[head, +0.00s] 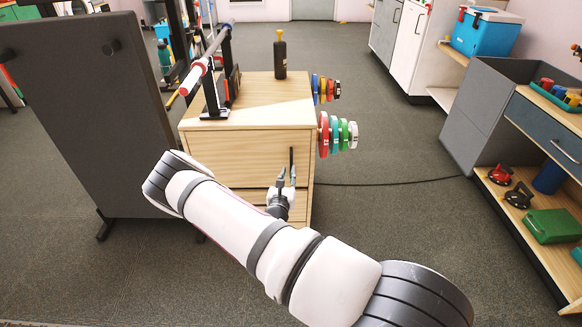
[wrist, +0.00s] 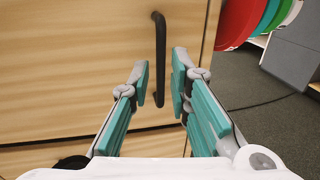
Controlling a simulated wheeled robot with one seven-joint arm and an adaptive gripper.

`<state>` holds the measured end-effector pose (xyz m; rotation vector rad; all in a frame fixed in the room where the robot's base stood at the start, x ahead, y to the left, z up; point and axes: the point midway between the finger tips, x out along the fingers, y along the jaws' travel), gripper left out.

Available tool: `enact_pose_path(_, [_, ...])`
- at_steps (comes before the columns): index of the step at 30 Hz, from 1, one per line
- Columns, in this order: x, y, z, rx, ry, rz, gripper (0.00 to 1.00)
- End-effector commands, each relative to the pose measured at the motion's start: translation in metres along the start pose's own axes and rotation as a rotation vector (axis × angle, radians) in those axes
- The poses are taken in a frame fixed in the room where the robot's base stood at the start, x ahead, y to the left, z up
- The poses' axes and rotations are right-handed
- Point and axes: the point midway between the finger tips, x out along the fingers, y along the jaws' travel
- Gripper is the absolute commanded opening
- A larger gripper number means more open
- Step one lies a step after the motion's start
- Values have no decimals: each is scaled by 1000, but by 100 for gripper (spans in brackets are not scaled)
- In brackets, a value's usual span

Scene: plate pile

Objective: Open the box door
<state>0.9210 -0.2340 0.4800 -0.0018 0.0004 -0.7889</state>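The wooden box (head: 235,148) stands in the middle of the head view, and its front fills most of the wrist view. A black vertical bar handle (wrist: 160,60) is fixed near the right edge of the box door (wrist: 80,60); it also shows in the head view (head: 291,158). The door looks closed. My gripper (wrist: 158,88) is open, with its teal fingertips to the left and right of the handle's lower part in the picture. Neither finger visibly touches the handle. How deep the fingers reach around it I cannot tell.
Colored weight plates (head: 324,134) stick out from the box's right side. A dark bottle (head: 280,55) and a bar on a rack (head: 205,62) stand on top. A dark panel (head: 95,110) stands at left, shelves (head: 505,120) at right. Floor between box and shelves is clear except a cable.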

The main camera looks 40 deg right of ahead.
Motion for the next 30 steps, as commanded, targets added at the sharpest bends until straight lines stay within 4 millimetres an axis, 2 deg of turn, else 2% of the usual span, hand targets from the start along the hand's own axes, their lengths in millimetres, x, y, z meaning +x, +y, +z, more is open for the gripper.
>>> enact_pose_path(1, [11, -1, -2, 2, -2, -3, 18])
enact_pose_path(6, [39, -1, -2, 0, -1, -2, 18])
enact_pose_path(12, [58, -1, -1, 1, -1, -2, 18])
enact_pose_path(23, [62, 0, 0, 0, 0, -1, 18])
enact_pose_path(26, [62, 0, 0, 0, 0, -1, 0])
enact_pose_path(30, [62, -1, 0, 0, 0, -2, 0])
